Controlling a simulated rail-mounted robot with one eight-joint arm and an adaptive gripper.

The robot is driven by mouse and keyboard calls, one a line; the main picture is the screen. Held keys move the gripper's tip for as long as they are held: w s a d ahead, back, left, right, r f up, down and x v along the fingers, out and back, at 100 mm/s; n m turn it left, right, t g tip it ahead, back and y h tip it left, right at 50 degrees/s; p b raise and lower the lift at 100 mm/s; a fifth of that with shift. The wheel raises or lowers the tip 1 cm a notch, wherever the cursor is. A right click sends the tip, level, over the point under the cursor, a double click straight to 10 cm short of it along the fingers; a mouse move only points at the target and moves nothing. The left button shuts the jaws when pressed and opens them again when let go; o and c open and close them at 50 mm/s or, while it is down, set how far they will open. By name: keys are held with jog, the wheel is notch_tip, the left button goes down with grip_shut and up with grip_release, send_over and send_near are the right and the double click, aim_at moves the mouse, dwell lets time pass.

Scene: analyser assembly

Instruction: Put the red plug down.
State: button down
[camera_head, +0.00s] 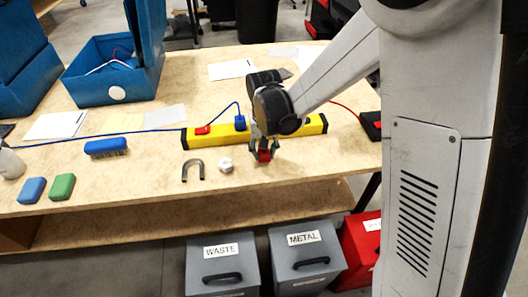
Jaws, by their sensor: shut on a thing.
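The red plug (265,155) is between the fingers of my gripper (264,157), near the front edge of the wooden table (150,185). My gripper points down and is shut on the plug. I cannot tell whether the plug touches the table top. A yellow power strip (222,133) lies just behind, with a blue plug (240,123) and a red switch (203,130) on it. My arm hides part of the strip.
A grey U-shaped piece (193,169) and a white nut-like piece (225,165) lie left of my gripper. Bins marked WASTE (222,267) and METAL (306,259) stand below the front edge.

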jog(key=shift+f+b, duration=0.55)
jog(key=shift+f, duration=0.05)
jog(key=c, duration=1.4)
grip_release()
jog(key=shift+o, duration=0.2)
